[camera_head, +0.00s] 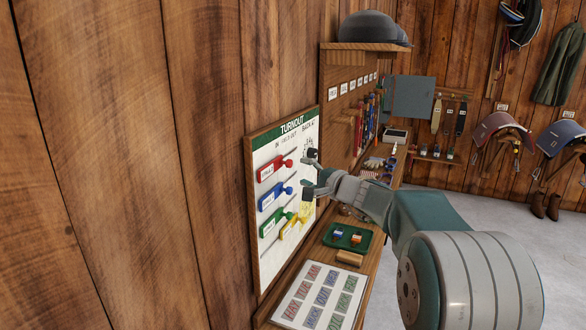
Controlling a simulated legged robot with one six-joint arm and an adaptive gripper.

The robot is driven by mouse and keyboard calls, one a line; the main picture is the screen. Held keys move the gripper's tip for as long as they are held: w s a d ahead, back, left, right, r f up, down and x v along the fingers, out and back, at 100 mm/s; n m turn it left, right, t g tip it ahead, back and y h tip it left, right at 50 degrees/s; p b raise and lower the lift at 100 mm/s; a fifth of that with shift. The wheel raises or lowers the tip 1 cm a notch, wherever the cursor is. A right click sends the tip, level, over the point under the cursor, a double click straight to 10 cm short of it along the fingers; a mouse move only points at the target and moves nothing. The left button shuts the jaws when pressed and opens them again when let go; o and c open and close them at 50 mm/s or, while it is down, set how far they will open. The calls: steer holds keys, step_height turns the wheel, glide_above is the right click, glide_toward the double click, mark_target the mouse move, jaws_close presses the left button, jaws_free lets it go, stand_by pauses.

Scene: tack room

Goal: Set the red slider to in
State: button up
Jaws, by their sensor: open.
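The red slider (272,169) sits on its rail at the top of the turnout board (256,232), toward the left part of the rail. The board hangs on the wood wall and has a green header with small column labels, including "IN" and "OUT". Blue (270,197), green (271,223) and yellow (289,228) sliders sit below it. My gripper (309,173) is open, in front of the board's right edge, to the right of the red slider and apart from it. Its fingers point at the board and hide part of its right side.
Below the board a wooden ledge carries a sheet of coloured labels (322,296), a green tray (338,237) with small items and a wooden block (349,258). A shelf with a dark helmet (373,29) stands beyond. Saddles (502,128) hang on the far wall.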

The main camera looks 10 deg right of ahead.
steer(key=v, duration=0.5)
steer(key=shift+s+f, duration=0.1)
steer(key=s+a+f+n+g+h, duration=0.1)
steer(key=s+a+f+n+g, duration=0.1)
steer(key=s+a+n+g, duration=0.5)
steer(key=s+a+f+g, duration=0.1)
steer(key=s+a+f, duration=0.3)
steer(key=s, duration=0.8)
steer(key=s+d+f+n+g+h, duration=0.1)
steer(key=s+d+f+n+h, duration=0.1)
steer(key=s, duration=0.7)
steer(key=s+d+f+n+h, duration=0.2)
steer(key=s+f+h, duration=0.3)
steer(key=s, duration=0.5)
steer(key=shift+d+n+g+h, duration=0.4)
steer(key=shift+d+h, duration=0.15)
steer(key=shift+h, duration=0.05)
